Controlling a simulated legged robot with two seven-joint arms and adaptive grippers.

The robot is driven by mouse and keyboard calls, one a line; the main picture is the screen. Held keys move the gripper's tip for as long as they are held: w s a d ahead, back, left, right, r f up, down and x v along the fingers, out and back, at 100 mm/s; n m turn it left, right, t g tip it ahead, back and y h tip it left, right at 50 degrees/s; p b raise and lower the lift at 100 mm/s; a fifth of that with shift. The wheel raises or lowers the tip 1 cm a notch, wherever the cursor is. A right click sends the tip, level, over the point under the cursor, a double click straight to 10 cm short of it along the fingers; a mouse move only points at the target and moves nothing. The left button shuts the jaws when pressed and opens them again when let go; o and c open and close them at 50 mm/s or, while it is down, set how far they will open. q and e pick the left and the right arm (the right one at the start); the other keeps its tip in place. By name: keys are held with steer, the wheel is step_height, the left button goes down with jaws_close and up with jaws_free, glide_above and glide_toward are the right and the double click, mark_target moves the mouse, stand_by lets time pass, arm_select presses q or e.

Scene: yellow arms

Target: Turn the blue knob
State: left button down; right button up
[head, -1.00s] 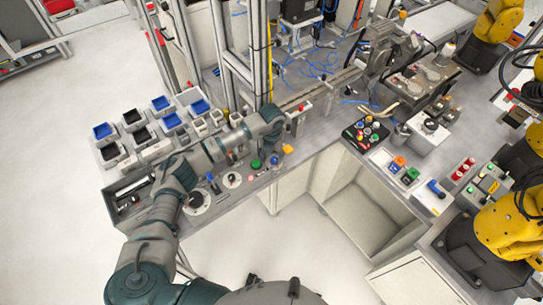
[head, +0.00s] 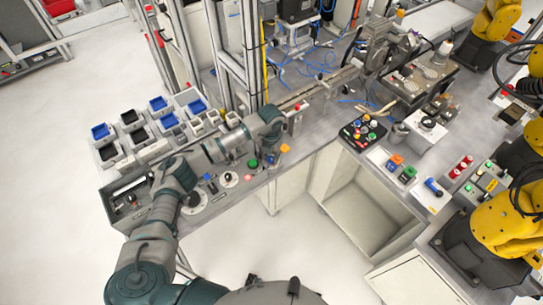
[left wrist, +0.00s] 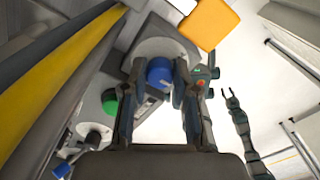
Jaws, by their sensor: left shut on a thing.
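The blue knob (left wrist: 159,76) is a round cap on a pale disc-shaped base (left wrist: 165,48) in the left wrist view. My left gripper (left wrist: 160,88) is shut on it, one finger on each side. In the head view, my left gripper (head: 270,150) points down at the bench's front edge, and the knob is small and partly hidden there. My right gripper (left wrist: 231,96) shows small at the right of the left wrist view, its fingers apart and empty.
A green button (left wrist: 109,102) and an orange block (left wrist: 210,22) flank the knob. More controls, including a blue handle (head: 433,186), stand to the right. Bins (head: 103,131) fill the left bench. The floor in front is clear.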

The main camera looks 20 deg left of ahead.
arm_select(q)
steer(key=shift+s+f+m, duration=0.1)
steer(key=shift+f+m, duration=0.05)
steer(key=shift+m, duration=0.25)
steer(key=shift+f+m+b, duration=0.1)
steer(key=shift+m+b, duration=0.55)
steer(key=shift+m, duration=0.15)
steer(key=m+b, duration=0.3)
steer(key=m, duration=0.4)
steer(key=shift+b, duration=0.4)
steer(key=shift+m+b, duration=0.35)
steer(key=shift+m, duration=0.85)
arm_select(e)
steer(key=w+a+r, duration=0.1)
steer(key=w+r, duration=0.1)
steer(key=w, duration=0.9)
steer(key=shift+w+a+t, duration=0.3)
steer(key=shift+w, duration=0.05)
steer(key=shift+r, duration=0.15)
arm_select(q)
steer(key=c, duration=0.9)
jaws_free()
steer(key=shift+r, duration=0.25)
arm_select(e)
steer(key=shift+a, duration=0.1)
